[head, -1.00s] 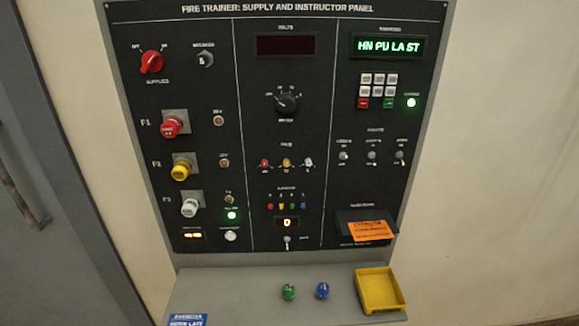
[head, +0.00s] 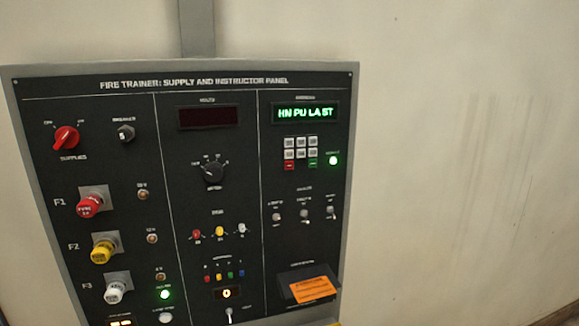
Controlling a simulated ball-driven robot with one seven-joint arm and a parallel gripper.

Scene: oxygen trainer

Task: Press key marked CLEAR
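A small keypad (head: 300,148) sits in the upper right of the panel, under a lit green display (head: 305,113) that reads about "HN PU LA ST". It has two rows of white keys. Below them are a red key (head: 289,166) at the left and a green key (head: 312,162) at the right. The lettering on the keys is too small to read, so I cannot tell which is marked CLEAR. My gripper is not in view.
The panel (head: 175,62) also bears a red rotary knob (head: 66,138), a black dial (head: 212,170), toggle switches and coloured fuse caps. An orange card (head: 313,288) sits below. Bare wall (head: 470,180) lies right.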

